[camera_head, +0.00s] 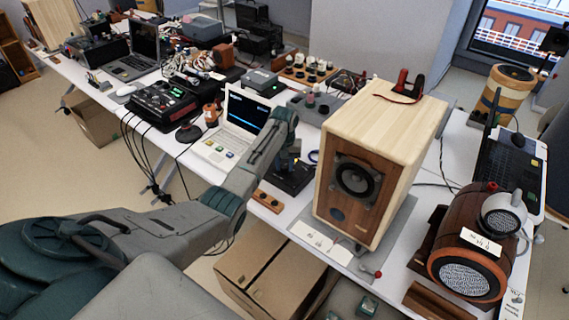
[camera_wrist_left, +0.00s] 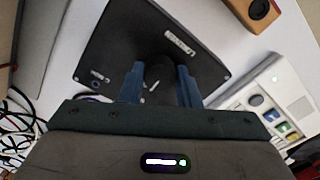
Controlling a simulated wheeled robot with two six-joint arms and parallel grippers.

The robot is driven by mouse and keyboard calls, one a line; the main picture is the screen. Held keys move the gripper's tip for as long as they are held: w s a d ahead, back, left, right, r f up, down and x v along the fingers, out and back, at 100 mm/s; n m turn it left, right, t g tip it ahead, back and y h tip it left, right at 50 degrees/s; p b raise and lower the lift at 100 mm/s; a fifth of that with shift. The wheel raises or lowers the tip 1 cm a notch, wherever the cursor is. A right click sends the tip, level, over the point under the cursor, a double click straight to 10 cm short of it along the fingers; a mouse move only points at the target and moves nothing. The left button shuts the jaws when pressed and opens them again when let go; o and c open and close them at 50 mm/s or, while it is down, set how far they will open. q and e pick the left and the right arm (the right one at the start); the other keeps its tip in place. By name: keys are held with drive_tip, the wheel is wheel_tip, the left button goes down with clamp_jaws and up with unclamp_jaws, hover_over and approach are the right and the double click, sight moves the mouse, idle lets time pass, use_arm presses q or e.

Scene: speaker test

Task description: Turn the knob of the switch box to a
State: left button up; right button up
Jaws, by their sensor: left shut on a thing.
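The switch box is a flat black box on the white table, seen in the head view (camera_head: 293,183) just left of the large wooden speaker. In the left wrist view the box (camera_wrist_left: 122,40) has small white labels at its far edge and left corner. Its dark round knob (camera_wrist_left: 159,72) stands between the two blue fingers of my left gripper (camera_wrist_left: 160,88), with a small white mark beside it. The left gripper (camera_head: 287,160) reaches down onto the box and is shut on the knob. My right gripper is not in view.
The wooden speaker (camera_head: 388,150) stands close to the right of the box. A white laptop-like instrument (camera_head: 232,130) is close on the left. A small wooden block with dark holes (camera_head: 268,201) lies in front, near the table edge. A barrel-shaped speaker (camera_head: 470,250) is at right.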

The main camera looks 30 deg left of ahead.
sight(285, 166)
use_arm(q)
drive_tip(key=n+p, duration=0.3)
drive_tip(key=shift+r+n+p, duration=0.25)
drive_tip(key=shift+n+p, duration=0.05)
drive_tip(key=shift+f+n+p, duration=0.1)
drive_tip(key=shift+n+p, duration=0.7)
drive_tip(key=shift+n, duration=0.4)
drive_tip(key=shift+n+p, duration=0.65)
drive_tip(key=shift+n, duration=0.55)
drive_tip(key=shift+f, duration=0.1)
drive_tip(key=o, duration=1)
wheel_tip(285, 166, up, 11)
drive_tip(key=shift+f+b, duration=0.1)
drive_tip(key=shift+b, duration=0.7)
